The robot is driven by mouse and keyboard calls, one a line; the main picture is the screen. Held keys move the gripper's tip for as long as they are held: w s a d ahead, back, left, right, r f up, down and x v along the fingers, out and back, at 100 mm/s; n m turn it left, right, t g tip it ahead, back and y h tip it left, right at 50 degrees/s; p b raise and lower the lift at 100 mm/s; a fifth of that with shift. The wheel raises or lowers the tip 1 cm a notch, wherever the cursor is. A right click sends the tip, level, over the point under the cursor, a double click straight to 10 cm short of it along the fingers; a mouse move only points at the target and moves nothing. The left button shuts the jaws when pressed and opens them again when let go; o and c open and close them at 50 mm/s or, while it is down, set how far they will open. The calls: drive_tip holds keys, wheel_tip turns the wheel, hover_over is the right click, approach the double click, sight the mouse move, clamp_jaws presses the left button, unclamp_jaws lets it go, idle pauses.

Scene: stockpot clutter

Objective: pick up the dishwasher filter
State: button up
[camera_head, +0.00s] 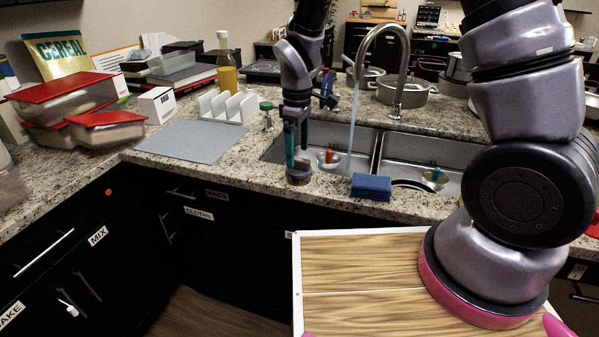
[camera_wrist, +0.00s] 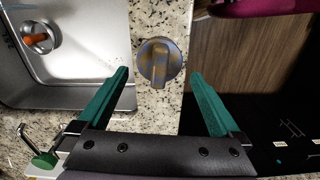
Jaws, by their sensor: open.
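The dishwasher filter looks like a round, worn grey-brown disc with a raised bar across its top. In the wrist view the filter (camera_wrist: 158,63) lies on the speckled counter strip between the sink and the counter's front edge. In the head view the filter (camera_head: 298,177) shows low at the front edge, partly hidden by my fingers. My gripper (camera_head: 297,152) points down over it, green fingers apart and empty. In the wrist view my gripper (camera_wrist: 160,75) has one fingertip on each side of the filter's near part, with visible gaps; height above the counter is hard to tell.
The sink (camera_head: 350,150) lies behind the filter, with running water and an orange-topped item in the left basin. A blue sponge (camera_head: 371,187) sits right of the filter on the front rim. A grey mat (camera_head: 192,141) and white rack (camera_head: 228,107) stand left.

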sight(298, 168)
wheel_tip(298, 168, down, 6)
drive_tip(key=shift+d+f, duration=0.15)
drive_tip(key=shift+f, duration=0.1)
drive_tip(key=c, duration=1.2)
drive_tip(key=shift+c, duration=0.2)
drive_tip(key=shift+r, duration=0.1)
